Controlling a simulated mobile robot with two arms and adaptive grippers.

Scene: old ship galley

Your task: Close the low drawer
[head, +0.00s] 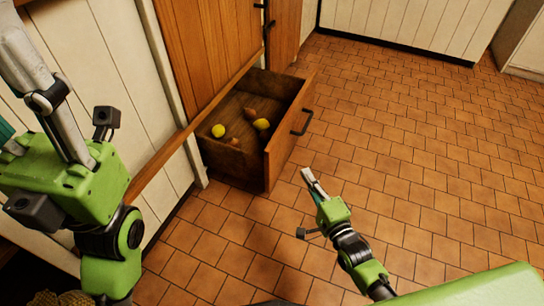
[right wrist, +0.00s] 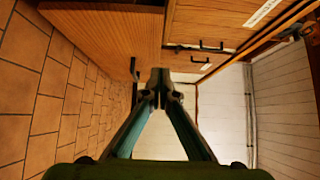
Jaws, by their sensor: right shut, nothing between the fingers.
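The low wooden drawer (head: 282,142) is pulled out from the cabinet, with a dark handle (head: 302,122) on its front. Several yellow and brownish fruits or vegetables, one of them a yellow one (head: 218,131), lie inside it. My right gripper (head: 307,174) is shut and empty, in front of the drawer's near corner, apart from it in the picture. In the right wrist view, its fingertips (right wrist: 160,84) meet, and the wooden drawer front (right wrist: 105,35) shows at the upper left.
The wooden cabinet (head: 190,45) stands behind the drawer, beside a white panelled wall (head: 110,50). The tiled floor (head: 420,160) is clear to the right and in front of the drawer. White panelling (head: 425,20) lines the far side.

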